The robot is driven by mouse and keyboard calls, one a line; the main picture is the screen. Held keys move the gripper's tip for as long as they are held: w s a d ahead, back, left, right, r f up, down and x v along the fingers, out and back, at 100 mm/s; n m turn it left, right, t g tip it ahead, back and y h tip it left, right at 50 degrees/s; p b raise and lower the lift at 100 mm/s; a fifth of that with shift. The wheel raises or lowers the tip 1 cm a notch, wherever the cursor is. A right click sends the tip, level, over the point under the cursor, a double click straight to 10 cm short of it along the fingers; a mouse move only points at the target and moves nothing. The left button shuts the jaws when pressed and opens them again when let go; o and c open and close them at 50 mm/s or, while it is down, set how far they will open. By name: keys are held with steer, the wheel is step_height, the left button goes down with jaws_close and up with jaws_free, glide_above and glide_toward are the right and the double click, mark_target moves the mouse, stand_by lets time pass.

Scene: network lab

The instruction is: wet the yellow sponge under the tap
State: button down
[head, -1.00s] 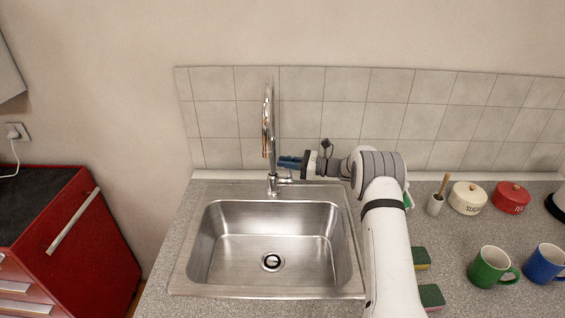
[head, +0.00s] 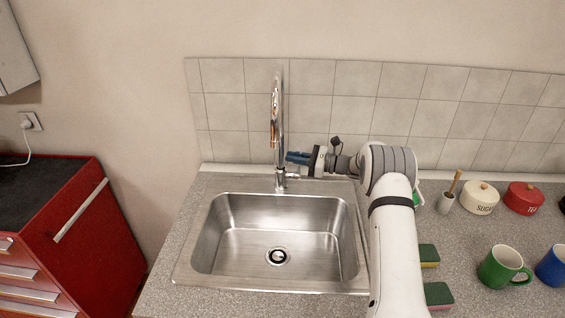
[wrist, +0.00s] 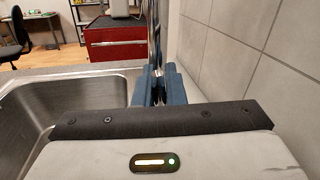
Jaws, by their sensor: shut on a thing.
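The chrome tap (head: 278,120) stands at the back of the steel sink (head: 215,262); no water shows below its spout. My gripper (head: 290,158) reaches in from the right at the tap's body, just above its base. Its blue fingers are shut on a small metal part of the tap, seemingly its lever, mostly hidden between the fingers (wrist: 158,88) in the wrist view. The yellow sponge (head: 430,264), with a green top, lies on the counter right of the sink, beside my forearm and away from my gripper.
A second green-topped sponge (head: 438,296), reddish below, lies nearer the front. Further right stand a green mug (head: 500,268), a blue mug (head: 552,265), a sugar pot (head: 480,200), a red pot (head: 524,199) and a brush holder (head: 446,203). The sink basin is empty.

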stand_by(0.3)
steer(key=c, duration=1.5)
jaws_free()
steer(key=b+v, duration=0.2)
steer(key=v, duration=0.6)
steer(key=shift+s+a, duration=0.1)
steer(key=shift+a, duration=0.05)
